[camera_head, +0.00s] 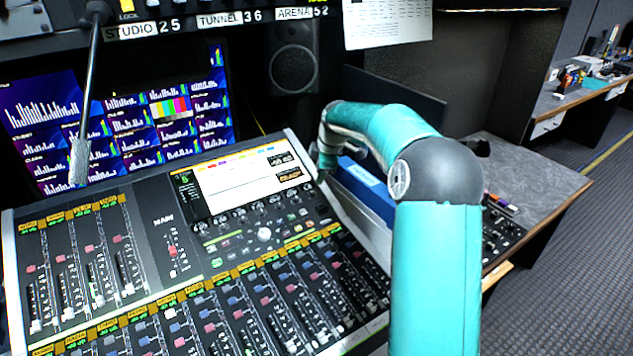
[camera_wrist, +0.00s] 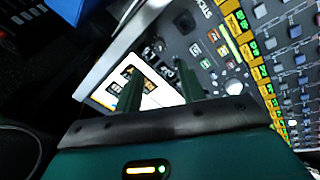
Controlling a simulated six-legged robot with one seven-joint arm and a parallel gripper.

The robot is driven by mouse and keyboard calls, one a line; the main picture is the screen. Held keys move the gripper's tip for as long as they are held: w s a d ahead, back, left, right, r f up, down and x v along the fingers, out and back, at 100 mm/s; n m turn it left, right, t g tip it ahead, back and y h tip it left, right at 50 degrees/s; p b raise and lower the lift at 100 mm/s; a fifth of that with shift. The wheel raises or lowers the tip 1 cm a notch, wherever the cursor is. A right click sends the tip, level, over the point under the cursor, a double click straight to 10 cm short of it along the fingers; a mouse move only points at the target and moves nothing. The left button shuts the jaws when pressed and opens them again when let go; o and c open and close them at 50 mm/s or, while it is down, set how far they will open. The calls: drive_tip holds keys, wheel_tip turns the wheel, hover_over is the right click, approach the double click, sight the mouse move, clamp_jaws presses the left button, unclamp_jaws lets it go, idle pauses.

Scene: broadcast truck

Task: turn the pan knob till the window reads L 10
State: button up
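The mixing console (camera_head: 150,225) carries a row of dark knobs (camera_head: 258,208) below its bright screen (camera_head: 235,185). I cannot tell which knob is the pan knob. Two small dark windows, an upper one (camera_head: 281,159) and a lower one (camera_head: 289,175), sit at the screen's right end; their text is too small to read. They also show in the wrist view (camera_wrist: 135,88). My gripper (camera_wrist: 158,72) is open, its two dark green fingers apart over the screen and knob area. Dark knobs (camera_wrist: 154,46) lie just beyond the fingertips. In the head view the fingers cannot be made out.
A gooseneck microphone (camera_head: 82,130) hangs over the console's left. A blue box-like object (camera_head: 365,188) lies right of the console, beside my arm. A speaker (camera_head: 293,65) and monitors (camera_head: 120,115) stand behind. A grey desk (camera_head: 530,180) is at right.

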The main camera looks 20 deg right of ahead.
drive_tip(key=shift+v, duration=1.75)
drive_tip(key=s+a+r+m+h, duration=0.1)
drive_tip(key=s+a+r+m, duration=0.25)
drive_tip(key=s+a, duration=0.4)
drive_tip(key=s+a+r+m+h, duration=0.15)
drive_tip(key=s+a+r, duration=0.3)
drive_tip(key=s, duration=0.55)
drive_tip(key=s+a+f+m+y, duration=0.1)
drive_tip(key=s+m, duration=0.3)
drive_tip(key=s, duration=0.7)
drive_tip(key=s+a+f+m+t, duration=0.1)
drive_tip(key=s+m, duration=0.4)
drive_tip(key=s, duration=0.6)
drive_tip(key=shift+s+a+f+y, duration=0.35)
drive_tip(key=shift+a+f, duration=0.35)
drive_tip(key=shift+f, duration=0.1)
